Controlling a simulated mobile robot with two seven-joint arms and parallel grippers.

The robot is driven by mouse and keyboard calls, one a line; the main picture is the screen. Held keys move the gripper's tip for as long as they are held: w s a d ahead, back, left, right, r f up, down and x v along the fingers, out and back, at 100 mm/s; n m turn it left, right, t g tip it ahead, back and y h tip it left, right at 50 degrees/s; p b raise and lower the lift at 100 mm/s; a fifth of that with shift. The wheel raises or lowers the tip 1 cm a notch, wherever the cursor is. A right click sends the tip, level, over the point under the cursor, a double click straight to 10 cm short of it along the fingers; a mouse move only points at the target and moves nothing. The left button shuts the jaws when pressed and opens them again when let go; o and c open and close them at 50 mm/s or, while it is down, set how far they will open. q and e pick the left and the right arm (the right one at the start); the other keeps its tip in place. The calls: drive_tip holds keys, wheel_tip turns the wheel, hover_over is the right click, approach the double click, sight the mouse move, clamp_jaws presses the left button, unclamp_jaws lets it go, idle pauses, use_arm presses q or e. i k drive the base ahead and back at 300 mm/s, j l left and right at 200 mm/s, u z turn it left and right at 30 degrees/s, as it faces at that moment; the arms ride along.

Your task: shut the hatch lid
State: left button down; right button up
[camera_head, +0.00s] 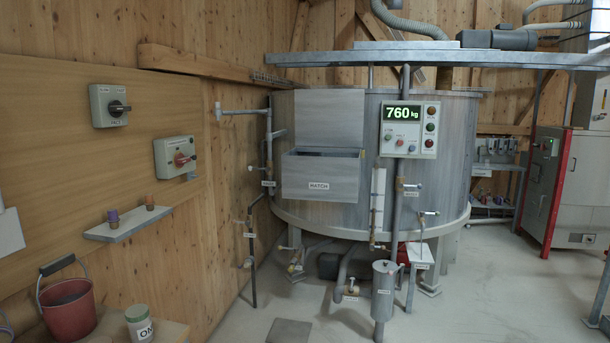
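The hatch (320,178) is a grey metal box on the front of the large round mixer tank (445,185), with a label reading HATCH. Its lid (329,115) is a flat grey panel standing upright against the tank above the box. A dark opening shows between the lid and the box's front, so the hatch is open. Neither of my grippers is in the camera_head view.
A display panel (409,129) reading 760 kg is right of the hatch. Pipes and valves (268,150) run at the tank's left. A red bucket (67,300) stands at the lower left. A grey cylinder (384,290) stands before the tank. Floor (480,290) at right is clear.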

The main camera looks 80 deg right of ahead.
sight(323, 117)
drive_tip(key=l+z, duration=0.2)
drive_tip(key=z, duration=0.15)
drive_tip(key=k+l+z, duration=0.1)
drive_tip(key=l+z, duration=0.15)
drive_tip(key=z, duration=0.15)
drive_tip(key=l+z, duration=0.2)
drive_tip(key=z, duration=0.15)
drive_tip(key=i+l+z, duration=0.1)
drive_tip(key=l+z, duration=0.2)
drive_tip(key=i+l+z, duration=0.1)
drive_tip(key=l+z, duration=0.25)
drive_tip(key=l, duration=0.2)
drive_tip(key=i+l+z, duration=0.1)
drive_tip(key=l, duration=0.2)
drive_tip(key=i+l+z, duration=0.1)
drive_tip(key=l, duration=0.2)
drive_tip(key=i+l+z, duration=0.1)
drive_tip(key=i+l, duration=0.1)
drive_tip(key=l, duration=0.1)
